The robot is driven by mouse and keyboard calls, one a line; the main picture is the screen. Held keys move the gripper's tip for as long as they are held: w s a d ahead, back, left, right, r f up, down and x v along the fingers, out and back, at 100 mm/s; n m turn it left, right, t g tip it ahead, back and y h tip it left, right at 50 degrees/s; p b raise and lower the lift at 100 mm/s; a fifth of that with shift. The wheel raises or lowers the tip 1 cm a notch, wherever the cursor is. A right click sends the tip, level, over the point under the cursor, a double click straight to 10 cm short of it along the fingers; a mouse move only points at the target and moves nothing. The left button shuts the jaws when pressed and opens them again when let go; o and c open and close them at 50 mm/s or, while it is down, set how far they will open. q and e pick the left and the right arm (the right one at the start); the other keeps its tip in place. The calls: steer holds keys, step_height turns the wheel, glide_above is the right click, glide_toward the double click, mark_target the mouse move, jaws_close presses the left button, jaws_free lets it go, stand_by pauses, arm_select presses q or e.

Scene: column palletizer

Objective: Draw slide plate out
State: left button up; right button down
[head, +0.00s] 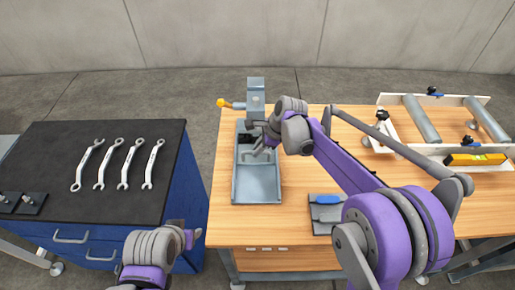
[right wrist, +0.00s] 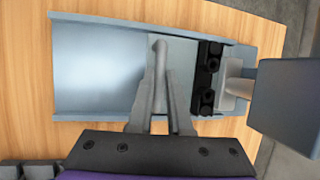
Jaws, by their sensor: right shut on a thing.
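The slide plate (right wrist: 183,52) is a flat pale grey plate lying in a blue-grey channel tray (right wrist: 95,68) on the wooden bench. It carries a raised grey handle (right wrist: 160,50). My right gripper (head: 259,150) is over the plate in the head view. In the right wrist view its fingers (right wrist: 160,82) close together on the handle. A black block (right wrist: 208,75) is at the plate's far end. The near part of the tray (head: 257,185) is empty. My left gripper (head: 194,236) is at the bottom left, away from the tray; its fingers are too small to judge.
A grey post with an orange-knobbed lever (head: 223,103) stands behind the tray. A dark grey piece with a blue part (head: 327,199) lies to the right. Several wrenches (head: 129,165) lie on the black cabinet top. A roller frame (head: 423,120) is at the right.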

stand_by(0.7)
steer(key=s+b, duration=0.2)
steer(key=s, duration=1.1)
steer(key=shift+s, duration=0.35)
arm_select(q)
steer(key=f, duration=0.1)
steer(key=s+f, duration=0.1)
steer(key=f, duration=0.1)
steer(key=shift+s+f, duration=0.1)
arm_select(e)
steer(key=c, duration=0.8)
jaws_free()
steer(key=shift+c, duration=0.2)
steer(key=shift+r, duration=0.15)
arm_select(q)
steer(key=shift+r, duration=0.45)
arm_select(e)
steer(key=v, duration=1)
steer(key=shift+r, duration=0.3)
steer(key=shift+d, duration=0.1)
